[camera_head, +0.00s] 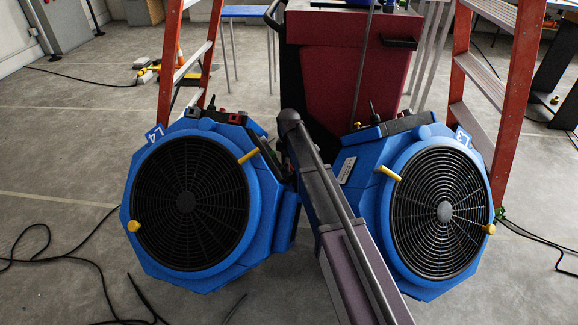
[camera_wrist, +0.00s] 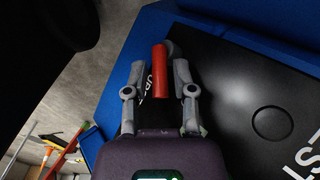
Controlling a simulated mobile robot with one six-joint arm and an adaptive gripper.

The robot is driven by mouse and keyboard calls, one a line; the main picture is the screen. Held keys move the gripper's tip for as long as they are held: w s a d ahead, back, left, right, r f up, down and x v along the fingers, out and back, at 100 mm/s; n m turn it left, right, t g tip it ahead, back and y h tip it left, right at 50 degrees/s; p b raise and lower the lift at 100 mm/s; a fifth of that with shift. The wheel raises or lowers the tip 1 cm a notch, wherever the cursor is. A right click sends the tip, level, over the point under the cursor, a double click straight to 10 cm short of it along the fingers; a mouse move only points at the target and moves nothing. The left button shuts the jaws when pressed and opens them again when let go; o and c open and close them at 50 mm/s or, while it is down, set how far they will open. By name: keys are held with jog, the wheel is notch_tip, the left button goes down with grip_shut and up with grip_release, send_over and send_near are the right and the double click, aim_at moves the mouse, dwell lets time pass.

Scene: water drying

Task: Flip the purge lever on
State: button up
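A red cylindrical lever (camera_wrist: 160,72) stands out near the middle of the wrist view, over a black panel with partly hidden white lettering. My gripper (camera_wrist: 159,66) has one grey finger on each side of the lever, with a narrow gap visible on both sides. The fingers are open and do not appear to touch it. In the head view my arm reaches between two blue machines and hides the gripper and lever.
Blue fan machines L4 (camera_head: 130,215) and L3 (camera_head: 385,165) stand close on either side of my arm, with yellow knobs. Orange ladders (camera_head: 190,70) and (camera_head: 520,80) and a dark red cabinet (camera_head: 335,60) stand behind. Black cables (camera_head: 75,258) lie on the floor at left.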

grip_shut()
jog(key=shift+w, duration=0.15)
jog(key=g, duration=0.1)
jog(key=m+g+h+b, duration=0.1)
jog(key=shift+w+a+f+g, duration=0.1)
jog(key=shift+w+f+g, duration=0.2)
jog(key=shift+w, duration=0.1)
jog(key=shift+r+m+g, duration=0.1)
jog(key=shift+m+g, duration=0.2)
jog(key=shift+m, duration=0.1)
